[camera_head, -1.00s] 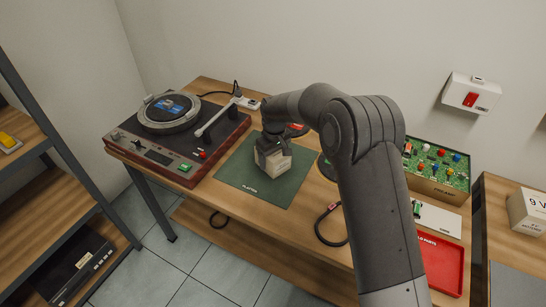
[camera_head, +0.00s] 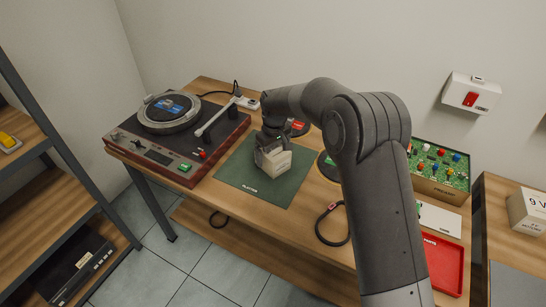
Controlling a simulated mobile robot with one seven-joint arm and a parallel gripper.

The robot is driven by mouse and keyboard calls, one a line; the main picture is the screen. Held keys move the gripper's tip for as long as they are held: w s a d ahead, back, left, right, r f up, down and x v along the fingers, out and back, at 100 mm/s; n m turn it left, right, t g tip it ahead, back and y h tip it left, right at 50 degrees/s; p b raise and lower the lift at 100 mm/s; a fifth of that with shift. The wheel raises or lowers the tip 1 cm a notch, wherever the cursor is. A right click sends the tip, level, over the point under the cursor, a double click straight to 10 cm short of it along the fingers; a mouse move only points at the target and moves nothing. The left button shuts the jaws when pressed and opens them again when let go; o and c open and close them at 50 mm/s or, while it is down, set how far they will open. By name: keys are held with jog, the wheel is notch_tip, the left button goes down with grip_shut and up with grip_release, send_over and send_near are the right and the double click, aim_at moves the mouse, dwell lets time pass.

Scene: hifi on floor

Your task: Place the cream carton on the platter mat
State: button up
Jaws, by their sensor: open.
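The cream carton (camera_head: 275,163) stands on the green platter mat (camera_head: 240,179), toward the mat's back right part. It looks turned at an angle to the mat's edges. My gripper (camera_head: 271,143) is open at the carton's top back left side. The fingers partly overlap the carton, and I cannot tell whether they touch it. The carton's underside is hidden.
A turntable (camera_head: 178,130) with a tonearm stands left of the mat. Dark discs with red (camera_head: 297,126) and green labels lie behind and right of the mat. A cable, a red tray (camera_head: 443,262) and a circuit board box (camera_head: 437,165) are further right.

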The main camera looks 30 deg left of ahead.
jog(key=r, duration=1)
jog(key=shift+s+d, duration=0.1)
jog(key=shift+d, duration=0.15)
jog(key=shift+d+r, duration=0.2)
jog(key=shift+d, duration=0.05)
jog(key=s+d+r+m+t, duration=0.1)
jog(key=s+d+r+m, duration=0.1)
jog(key=d+r, duration=0.55)
jog(key=s+d+r+m+t, duration=0.15)
jog(key=d+r, duration=0.25)
jog(key=d, duration=0.7)
jog(key=s+d+r+m, duration=0.25)
jog(key=d+r, duration=0.25)
jog(key=d, duration=0.4)
jog(key=s+d+f+m+t, duration=0.2)
jog(key=s+d+m, duration=0.5)
jog(key=s+d, duration=1.2)
jog(key=shift+s+d+m+t+h, duration=0.2)
jog(key=shift+s+m+t+h, duration=0.1)
jog(key=shift+s+t, duration=0.25)
jog(key=shift+s+r, duration=0.1)
